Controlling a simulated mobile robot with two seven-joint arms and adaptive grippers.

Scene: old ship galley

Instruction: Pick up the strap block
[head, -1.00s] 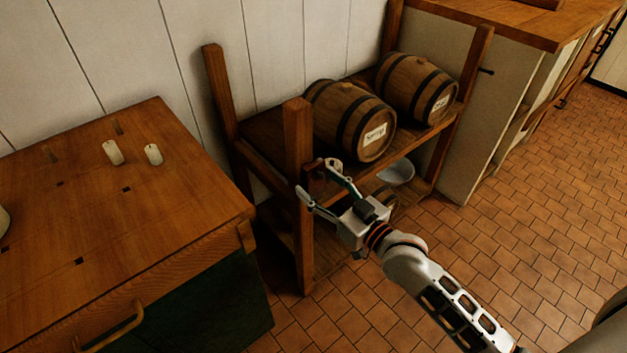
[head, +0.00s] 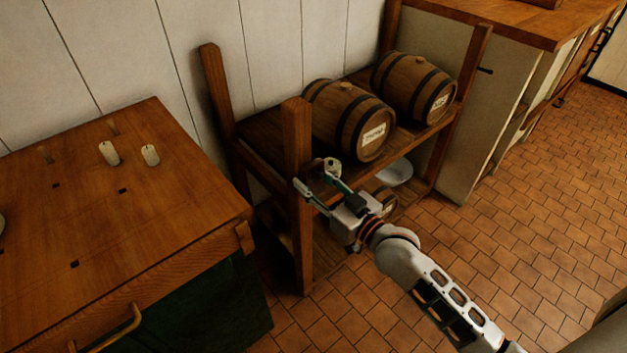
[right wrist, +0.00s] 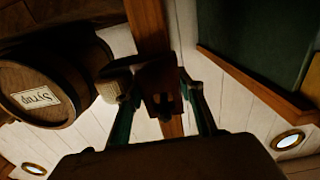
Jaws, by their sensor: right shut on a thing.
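My right gripper (head: 316,178) is beside the front post of the wooden rack, at about the height of its upper shelf. In the right wrist view its two fingers (right wrist: 165,95) are shut on a small brown wooden block with a dark metal fitting, which I take for the strap block (right wrist: 158,76). In the head view the block is mostly hidden by the fingers and hard to make out. A pale rounded thing (right wrist: 118,80) shows by the left finger in the wrist view; I cannot tell what it is. My left gripper is not in view.
Two barrels (head: 348,118) (head: 413,85) lie on the rack's upper shelf. The rack's front post (head: 298,200) is close to my fingers. A pale bowl (head: 394,173) is lower down. Tiled floor (head: 500,240) is clear at right.

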